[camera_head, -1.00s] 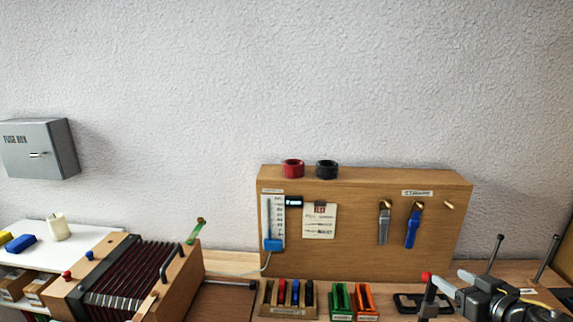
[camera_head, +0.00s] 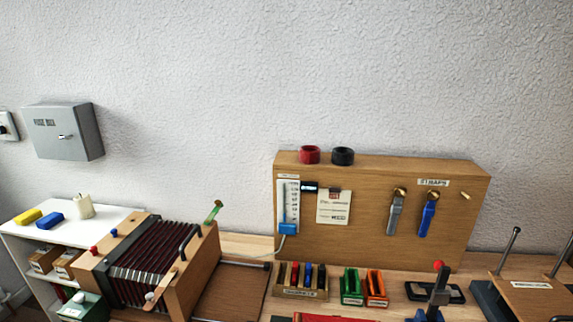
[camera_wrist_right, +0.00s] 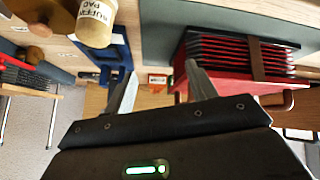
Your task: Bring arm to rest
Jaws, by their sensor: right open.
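My right gripper (camera_wrist_right: 160,88) shows in the right wrist view. Its two grey fingers are spread apart with nothing between them. In the head view neither of my grippers shows. My left gripper is in no view.
In the head view an accordion-like box (camera_head: 150,265) stands at lower left beside a white shelf (camera_head: 115,215). A wooden tool board (camera_head: 370,250) stands behind colored holders (camera_head: 352,288) and a red-knobbed clamp (camera_head: 438,290). The wrist view shows red-black bellows (camera_wrist_right: 235,60) and a labelled jar (camera_wrist_right: 95,22).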

